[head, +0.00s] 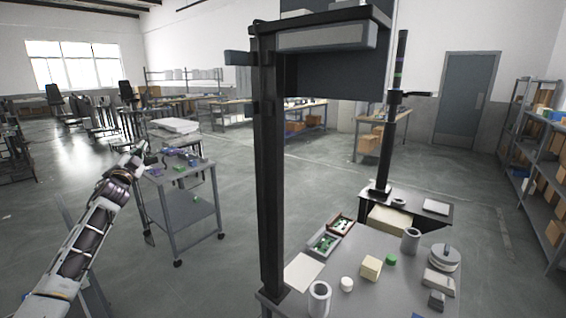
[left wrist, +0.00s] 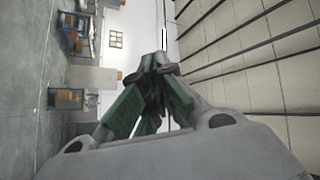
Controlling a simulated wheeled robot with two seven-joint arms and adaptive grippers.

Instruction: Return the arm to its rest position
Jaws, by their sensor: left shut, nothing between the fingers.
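My left arm (head: 90,235) comes in from the lower left of the head view and reaches up and forward. My left gripper (head: 141,150) is at its end, in front of the near corner of a grey wheeled cart as seen from the head. In the left wrist view the fingers of the left gripper (left wrist: 155,75) come together at the tips, with green pads on their inner sides. It is shut and empty. My right gripper is in neither view.
The wheeled cart (head: 183,227) carries small coloured items. A workbench (head: 335,290) at the lower right holds cups, blocks and trays beside a tall black post (head: 268,180). Shelves (head: 545,175) stand at the far right. Open floor (head: 240,200) lies between cart and bench.

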